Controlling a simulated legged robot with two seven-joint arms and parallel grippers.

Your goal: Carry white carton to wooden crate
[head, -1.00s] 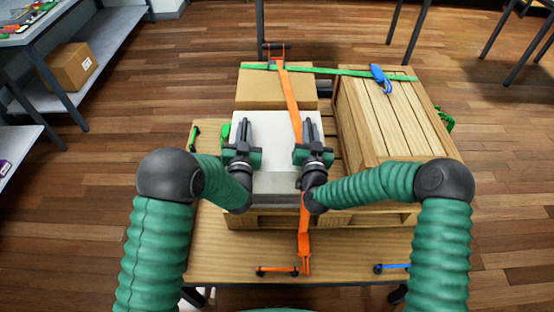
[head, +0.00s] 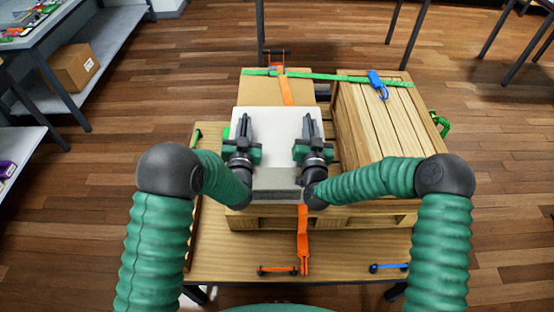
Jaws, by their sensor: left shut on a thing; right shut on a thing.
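The white carton (head: 277,130) is in the middle of the head view, over the near left part of the pallet. My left gripper (head: 244,124) is shut on its left part and my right gripper (head: 309,124) on its right part. The exact contact is hidden by the jaws. The carton looks level; I cannot tell whether it is clear of the pallet. The wooden crate (head: 366,125), with a slatted top, stands to the right of the carton.
A brown cardboard box (head: 262,91) stands behind the carton. A green strap (head: 330,76) with a blue buckle (head: 377,82) crosses box and crate. An orange strap (head: 303,235) hangs in front of the wooden pallet (head: 340,217).

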